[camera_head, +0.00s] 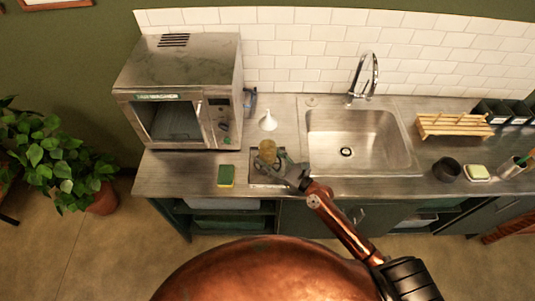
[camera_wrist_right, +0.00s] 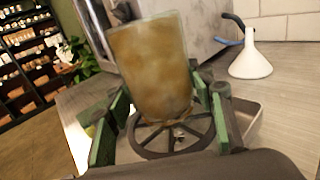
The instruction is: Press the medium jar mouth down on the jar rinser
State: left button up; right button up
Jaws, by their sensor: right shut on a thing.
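The amber, cloudy jar (camera_head: 267,149) is in my right gripper (camera_head: 272,163), over the jar rinser (camera_head: 258,181) at the counter's front. In the right wrist view the jar (camera_wrist_right: 155,65) stands nearly upright, slightly tilted, between the green-padded fingers of my right gripper (camera_wrist_right: 160,115). The rinser's dark spoked ring (camera_wrist_right: 175,140) in a metal tray shows beneath the jar's lower end. I cannot tell whether the jar touches the ring, or which end is its mouth. My left gripper is in neither view.
A white funnel (camera_head: 268,122) stands behind the rinser. A green-yellow sponge (camera_head: 226,176) lies to its left, and a steel glasswasher (camera_head: 180,95) stands behind left. The sink (camera_head: 360,140) is to the right. A dark cup (camera_head: 446,169) stands further right.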

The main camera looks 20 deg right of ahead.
aim_at(268, 146)
jog(key=shift+f+b, duration=0.5)
jog(key=shift+f, duration=0.25)
dwell(1.7)
jog(key=shift+r, duration=0.1)
jog(key=shift+r+p, duration=1.6)
jog(key=shift+p, duration=0.05)
notch_tip(268, 146, up, 6)
jog(key=p, duration=0.6)
